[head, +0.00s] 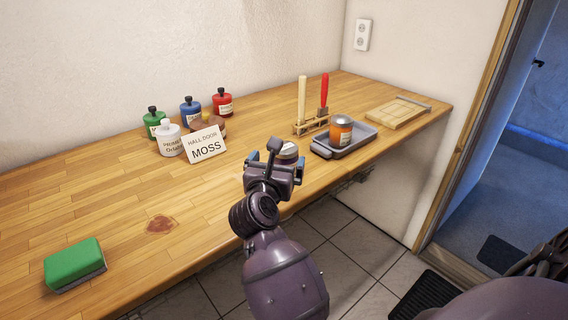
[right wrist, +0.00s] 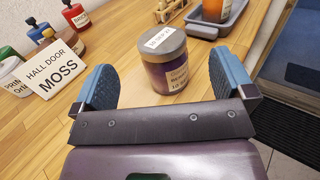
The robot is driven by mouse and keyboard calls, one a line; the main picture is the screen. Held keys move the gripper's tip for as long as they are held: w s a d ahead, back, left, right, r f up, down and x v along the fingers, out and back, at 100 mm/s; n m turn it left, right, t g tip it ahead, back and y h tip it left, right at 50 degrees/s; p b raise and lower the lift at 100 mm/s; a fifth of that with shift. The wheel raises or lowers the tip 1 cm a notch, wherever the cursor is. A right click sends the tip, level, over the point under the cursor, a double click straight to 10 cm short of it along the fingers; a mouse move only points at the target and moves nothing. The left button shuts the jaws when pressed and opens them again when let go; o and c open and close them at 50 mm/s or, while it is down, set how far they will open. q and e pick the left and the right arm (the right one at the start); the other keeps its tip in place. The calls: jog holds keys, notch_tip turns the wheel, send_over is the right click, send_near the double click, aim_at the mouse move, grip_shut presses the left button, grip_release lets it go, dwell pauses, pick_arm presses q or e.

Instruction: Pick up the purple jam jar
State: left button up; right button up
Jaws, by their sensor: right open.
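The purple jam jar (right wrist: 157,77) stands upright on the wooden worktop, with a grey lid and a pale label that reads partly "BERRY". In the head view the jar (head: 288,152) is partly hidden behind my right gripper (head: 277,163). In the right wrist view my right gripper (right wrist: 163,82) is open, its blue-padded fingers spread wide on the near left and near right of the jar. The jar shows ahead of the gripper's palm, with visible gaps to both fingers. My left gripper is not in view.
A grey tray (head: 359,145) holding an orange jar (head: 341,130) stands close to the right. A green sponge (head: 74,263) lies at front left.

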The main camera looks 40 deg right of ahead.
aim_at(285, 159)
jog(key=f, duration=0.4)
jog(key=shift+w+d+b, duration=0.25)
jog(key=shift+d+b, duration=0.05)
jog(key=shift+b, duration=0.05)
jog(key=shift+x, duration=3.4)
jog(key=c, duration=1.3)
